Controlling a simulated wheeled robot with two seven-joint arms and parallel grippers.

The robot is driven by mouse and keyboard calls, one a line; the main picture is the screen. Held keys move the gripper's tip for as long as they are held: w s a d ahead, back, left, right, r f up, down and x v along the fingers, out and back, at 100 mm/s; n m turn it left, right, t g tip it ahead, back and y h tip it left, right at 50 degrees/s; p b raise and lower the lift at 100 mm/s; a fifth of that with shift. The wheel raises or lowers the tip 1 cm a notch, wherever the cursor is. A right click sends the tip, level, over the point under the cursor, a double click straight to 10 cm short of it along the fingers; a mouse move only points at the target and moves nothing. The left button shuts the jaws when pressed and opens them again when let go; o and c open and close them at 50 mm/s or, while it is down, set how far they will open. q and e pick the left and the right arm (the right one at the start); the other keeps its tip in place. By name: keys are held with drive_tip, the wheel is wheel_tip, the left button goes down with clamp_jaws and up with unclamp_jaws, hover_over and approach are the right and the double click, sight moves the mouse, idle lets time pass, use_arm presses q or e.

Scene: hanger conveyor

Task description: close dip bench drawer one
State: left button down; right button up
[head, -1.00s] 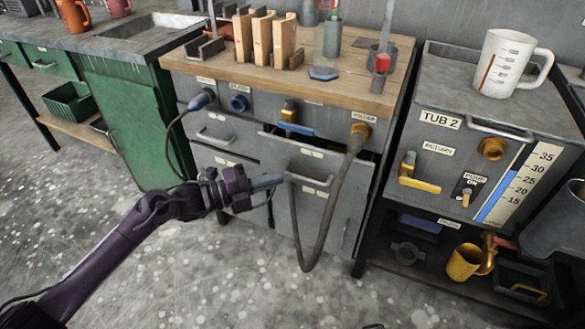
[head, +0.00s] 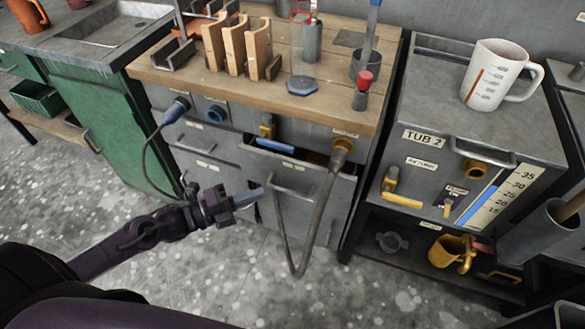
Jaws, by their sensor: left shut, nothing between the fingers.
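The dip bench has a wooden top (head: 330,97) and a grey front with drawers. The right-hand drawer (head: 318,207) stands out from the bench, with a dark gap along its top edge. Its bar handle (head: 293,191) faces me, and a hanging grey hose passes in front of its front panel. A left-hand drawer (head: 205,150) looks flush with the front. I cannot read the small labels, so I cannot tell which is drawer one. My left gripper (head: 252,197) is shut and empty, just left of the handle, near the drawer's left edge; contact is unclear. My right gripper is out of view.
The grey hose (head: 315,220) loops down from the bench front toward the floor. A blue-plugged cable (head: 146,165) hangs at left. The tub unit (head: 480,130) with a white jug (head: 497,75) stands at right. Speckled floor (head: 210,270) is open in front.

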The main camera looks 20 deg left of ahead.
sight(285, 161)
use_arm(q)
drive_tip(key=x, duration=0.3)
drive_tip(key=w+x, duration=0.1)
drive_tip(key=x, duration=0.2)
drive_tip(key=a+x, duration=0.1)
drive_tip(key=x, duration=0.2)
drive_tip(key=shift+w+b, duration=0.3)
drive_tip(key=shift+w+f, duration=0.1)
drive_tip(key=shift+w, duration=0.6)
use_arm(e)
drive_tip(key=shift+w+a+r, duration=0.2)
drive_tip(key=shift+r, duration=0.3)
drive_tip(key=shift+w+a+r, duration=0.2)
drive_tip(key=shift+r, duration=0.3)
use_arm(q)
drive_tip(key=shift+w, duration=0.15)
drive_tip(key=w+b, duration=0.3)
drive_tip(key=w, duration=0.1)
drive_tip(key=shift+w+b, duration=0.2)
drive_tip(key=shift+b, duration=0.1)
drive_tip(key=shift+r, duration=0.2)
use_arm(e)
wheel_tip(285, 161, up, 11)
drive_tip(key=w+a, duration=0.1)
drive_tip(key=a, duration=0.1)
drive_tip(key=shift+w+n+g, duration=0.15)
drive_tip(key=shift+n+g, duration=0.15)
